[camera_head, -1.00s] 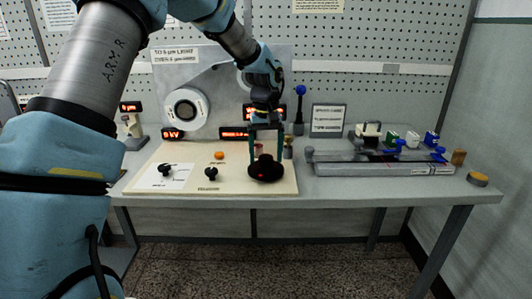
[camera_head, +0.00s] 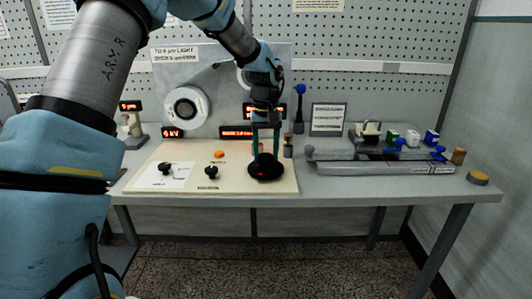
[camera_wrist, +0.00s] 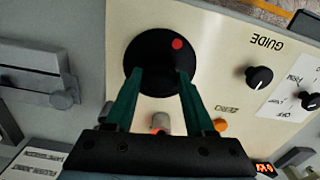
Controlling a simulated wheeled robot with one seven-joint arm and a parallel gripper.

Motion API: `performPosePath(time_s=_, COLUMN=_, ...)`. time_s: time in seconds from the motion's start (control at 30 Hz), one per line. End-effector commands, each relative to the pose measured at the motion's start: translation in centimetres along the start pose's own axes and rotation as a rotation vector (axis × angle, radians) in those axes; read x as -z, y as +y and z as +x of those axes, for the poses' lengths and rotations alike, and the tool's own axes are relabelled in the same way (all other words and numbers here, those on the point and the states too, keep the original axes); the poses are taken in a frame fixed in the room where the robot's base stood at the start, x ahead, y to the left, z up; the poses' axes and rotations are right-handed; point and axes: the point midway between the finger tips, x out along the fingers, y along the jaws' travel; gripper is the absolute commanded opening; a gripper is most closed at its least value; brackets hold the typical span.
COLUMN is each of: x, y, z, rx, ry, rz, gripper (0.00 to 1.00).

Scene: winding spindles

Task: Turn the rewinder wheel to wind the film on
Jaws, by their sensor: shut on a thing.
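The rewinder wheel (camera_head: 274,175) is a black disc with a red dot, lying on the right part of the cream control panel (camera_head: 230,184). In the wrist view the wheel (camera_wrist: 140,47) is at top centre, its red dot at upper right. My gripper (camera_head: 265,154) points down over the wheel. Its two green fingers stand at either side of the wheel's raised middle, shut on it; the tips (camera_wrist: 160,74) hide part of the grip. A white ring-shaped reel (camera_head: 187,108) is on the upright back panel; a second round part is mostly hidden by my arm.
Two black knobs (camera_head: 211,172) and an orange button (camera_head: 219,154) are left of the wheel. A small bottle-like post (camera_head: 288,147) stands close behind it at right. A blue-topped lever (camera_head: 300,92) rises behind. A grey rail fixture (camera_head: 385,167) fills the table's right side.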

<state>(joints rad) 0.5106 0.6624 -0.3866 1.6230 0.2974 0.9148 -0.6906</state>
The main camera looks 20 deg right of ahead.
Motion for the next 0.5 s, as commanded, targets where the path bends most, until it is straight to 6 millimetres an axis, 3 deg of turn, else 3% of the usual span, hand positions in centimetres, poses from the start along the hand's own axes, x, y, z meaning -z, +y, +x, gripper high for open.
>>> performPosePath(time_s=0.27, x=0.04, y=-0.06, z=-0.10, rx=0.001, ry=0.000, rz=0.038, gripper=0.00)
performPosePath(time_s=0.5, x=0.08, y=-0.06, z=-0.22, rx=0.000, ry=0.001, rz=0.175, gripper=0.00)
